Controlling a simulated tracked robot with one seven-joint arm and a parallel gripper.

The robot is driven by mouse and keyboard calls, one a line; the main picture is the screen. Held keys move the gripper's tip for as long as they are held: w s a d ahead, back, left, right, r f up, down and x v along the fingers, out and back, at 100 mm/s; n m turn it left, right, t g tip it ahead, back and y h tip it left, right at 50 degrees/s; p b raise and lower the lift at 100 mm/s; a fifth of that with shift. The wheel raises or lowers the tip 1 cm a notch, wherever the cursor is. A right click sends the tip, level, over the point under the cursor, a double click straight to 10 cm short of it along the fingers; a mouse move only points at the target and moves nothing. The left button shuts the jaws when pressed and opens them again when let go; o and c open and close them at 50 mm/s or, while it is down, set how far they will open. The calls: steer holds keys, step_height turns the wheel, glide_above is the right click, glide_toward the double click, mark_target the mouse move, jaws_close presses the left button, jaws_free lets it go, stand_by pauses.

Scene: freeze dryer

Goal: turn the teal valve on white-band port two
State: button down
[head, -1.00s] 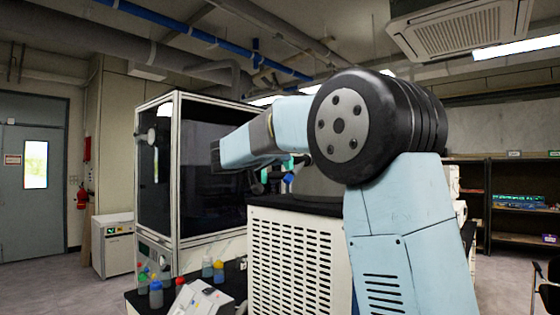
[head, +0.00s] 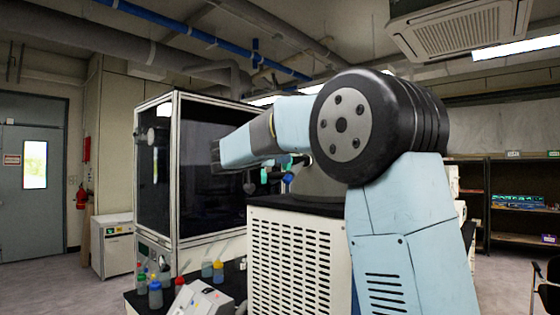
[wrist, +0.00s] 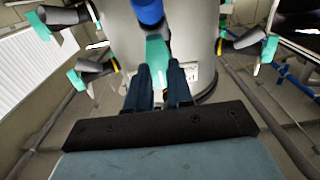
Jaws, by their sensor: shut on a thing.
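In the wrist view a teal valve handle (wrist: 157,52) sits straight ahead, below a blue piece (wrist: 148,11) on a grey cylindrical drum (wrist: 192,45). My gripper (wrist: 157,72) has its two dark fingers on either side of this handle, shut on it. Its band colour is hidden, so I cannot tell from this view that it is white-band port two. In the head view my arm hides most of the manifold; small teal (head: 265,175) and blue (head: 288,178) parts show below my forearm, and my fingers cannot be made out there.
Other ports with teal handles stand close by on the left (wrist: 77,80) and right (wrist: 269,49); some carry yellow bands. The white vented cabinet (head: 295,255) is below my arm. A glass-fronted enclosure (head: 210,160) stands left, with bottles (head: 155,292) in front.

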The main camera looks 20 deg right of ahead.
steer(key=shift+f, duration=0.15)
steer(key=c, duration=1)
jaws_free()
steer(key=shift+a, duration=0.15)
steer(key=v, duration=1.3)
steer(key=shift+a, duration=0.3)
steer(key=shift+s, duration=0.15)
